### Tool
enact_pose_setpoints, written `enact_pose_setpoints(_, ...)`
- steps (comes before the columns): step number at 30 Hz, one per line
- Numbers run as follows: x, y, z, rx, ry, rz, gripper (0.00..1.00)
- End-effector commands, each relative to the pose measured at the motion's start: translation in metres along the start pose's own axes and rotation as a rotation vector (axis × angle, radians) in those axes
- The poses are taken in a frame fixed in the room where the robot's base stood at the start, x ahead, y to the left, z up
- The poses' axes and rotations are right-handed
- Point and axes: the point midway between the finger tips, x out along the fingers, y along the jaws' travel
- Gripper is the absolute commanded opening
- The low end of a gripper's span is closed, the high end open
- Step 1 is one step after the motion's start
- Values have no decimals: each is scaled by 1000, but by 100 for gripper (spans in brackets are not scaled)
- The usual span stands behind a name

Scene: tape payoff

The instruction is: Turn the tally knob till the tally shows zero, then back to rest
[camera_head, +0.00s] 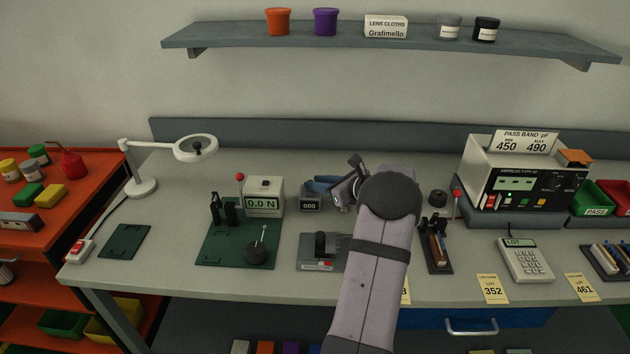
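The tally (309,204) is a small dark grey box on the bench, left of my arm. Its little display appears to read 000, though the digits are small. My gripper (338,190) is at the tally's right side, close to it. The tally knob cannot be made out; the gripper may cover it. Part of my gripper is hidden by my own arm, and I cannot tell whether its fingers are open or shut, or whether they touch the tally.
A force gauge (264,204) reading 0.0 N stands to the left on a green plate (214,252). A grey fixture (318,258) stands in front. A band tester (520,180) stands at the right. The bench's left front is fairly clear.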

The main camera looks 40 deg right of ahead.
Motion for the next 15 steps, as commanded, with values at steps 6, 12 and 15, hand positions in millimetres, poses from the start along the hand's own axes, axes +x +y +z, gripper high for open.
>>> enact_pose_setpoints(6,13,0,0,-1,1,0,22)
enact_pose_setpoints(12,14,0,0,-1,1,-1,22)
enact_pose_setpoints(15,14,0,0,-1,0,-1,18)
